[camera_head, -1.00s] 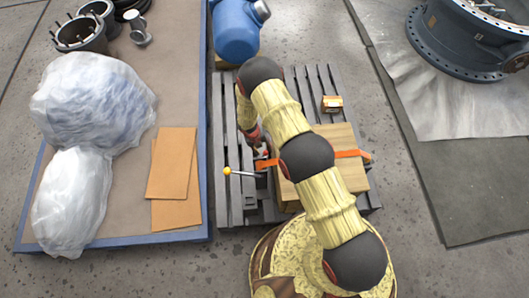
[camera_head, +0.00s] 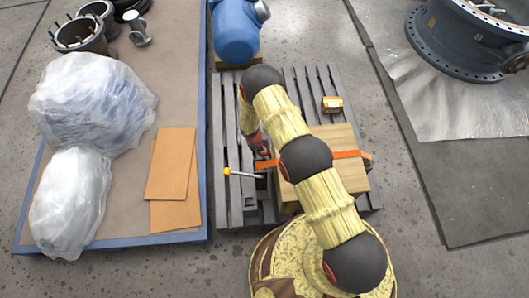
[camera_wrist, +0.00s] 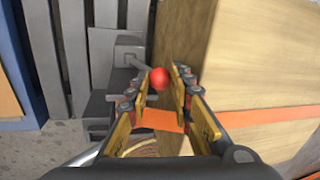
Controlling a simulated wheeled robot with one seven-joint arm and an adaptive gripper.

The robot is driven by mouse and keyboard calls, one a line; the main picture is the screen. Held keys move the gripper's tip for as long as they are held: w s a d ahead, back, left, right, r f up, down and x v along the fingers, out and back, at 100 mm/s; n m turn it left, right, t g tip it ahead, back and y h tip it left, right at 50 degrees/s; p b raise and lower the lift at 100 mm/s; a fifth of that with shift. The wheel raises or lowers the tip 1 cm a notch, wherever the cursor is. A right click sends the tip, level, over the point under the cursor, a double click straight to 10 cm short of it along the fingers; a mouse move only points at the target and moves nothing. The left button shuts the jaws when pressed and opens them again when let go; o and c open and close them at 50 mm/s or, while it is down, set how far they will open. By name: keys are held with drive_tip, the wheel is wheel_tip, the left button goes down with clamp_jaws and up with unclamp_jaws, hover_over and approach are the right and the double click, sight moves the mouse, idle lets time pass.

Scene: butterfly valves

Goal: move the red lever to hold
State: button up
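The red lever's round red knob (camera_wrist: 159,78) shows in the wrist view, with a grey arm (camera_wrist: 135,60) running up and left from it. My gripper (camera_wrist: 161,80) is open, with one finger on each side of the knob. A small gap seems to remain at the sides, and I cannot tell whether a finger touches it. In the head view my gripper (camera_head: 262,153) is low beside the wooden crate, and the red knob is hidden there. A second lever with a yellow knob (camera_head: 227,171) points left, just in front of my gripper.
The wooden crate (camera_head: 345,175) with an orange strap (camera_head: 347,154) stands close to the right of my gripper. It rests on a grey slatted pallet (camera_head: 222,130). A blue rounded body (camera_head: 236,35) is behind, and a small box (camera_head: 332,104) lies on the pallet.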

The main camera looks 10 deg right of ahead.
clamp_jaws()
idle(0.4)
drive_tip(key=shift+a+f+h+b, duration=0.1)
drive_tip(key=shift+a+h+b, duration=0.3)
drive_tip(key=shift+a+b, duration=0.15)
drive_tip(key=shift+a, duration=0.15)
drive_tip(key=shift+r, duration=0.2)
drive_tip(key=o, duration=0.6)
unclamp_jaws()
drive_tip(key=shift+c, duration=0.2)
drive_tip(key=shift+r, duration=0.1)
